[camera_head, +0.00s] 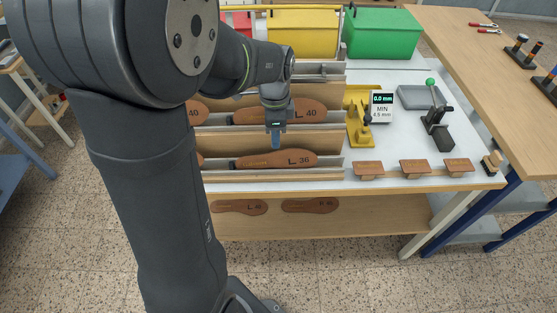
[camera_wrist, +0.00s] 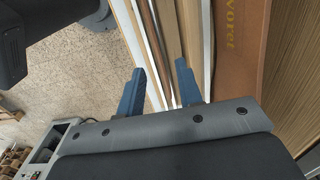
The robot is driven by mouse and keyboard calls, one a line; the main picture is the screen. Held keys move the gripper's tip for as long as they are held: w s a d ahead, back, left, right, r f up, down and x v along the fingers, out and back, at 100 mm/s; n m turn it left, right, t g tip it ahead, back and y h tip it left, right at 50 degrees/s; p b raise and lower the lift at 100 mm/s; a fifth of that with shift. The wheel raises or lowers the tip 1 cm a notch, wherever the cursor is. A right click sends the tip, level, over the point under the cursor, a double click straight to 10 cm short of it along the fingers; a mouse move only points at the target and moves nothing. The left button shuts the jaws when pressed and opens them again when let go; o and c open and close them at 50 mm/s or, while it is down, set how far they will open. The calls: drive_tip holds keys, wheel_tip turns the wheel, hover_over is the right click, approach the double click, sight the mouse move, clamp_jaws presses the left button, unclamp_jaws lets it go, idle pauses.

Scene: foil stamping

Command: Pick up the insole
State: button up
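Several brown insoles stand on edge in a slotted rack (camera_head: 345,160). The front insole marked L 36 (camera_head: 290,159) lies just below my gripper (camera_head: 275,142) in the head view. Another insole marked L 40 (camera_head: 305,111) stands in the row behind. My gripper's blue fingers are apart in the wrist view (camera_wrist: 158,66), with only thin rack strips and edges showing between and beyond them. A broad brown face with gold lettering (camera_wrist: 240,55) is to their right. I cannot tell whether the fingers touch any insole. My arm hides the rack's left side.
Two insoles (camera_head: 310,205) lie on the lower shelf (camera_head: 380,215). A yellow stand with a gauge reading 0.0 mm (camera_head: 382,105), a green-knobbed clamp (camera_head: 435,115) and brown blocks (camera_head: 415,167) are right of the rack. Yellow (camera_head: 302,35) and green (camera_head: 380,35) bins stand behind.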

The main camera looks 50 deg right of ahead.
sight(288, 158)
drive_tip(key=shift+s+f, duration=0.15)
drive_tip(key=shift+f, duration=2.85)
clamp_jaws()
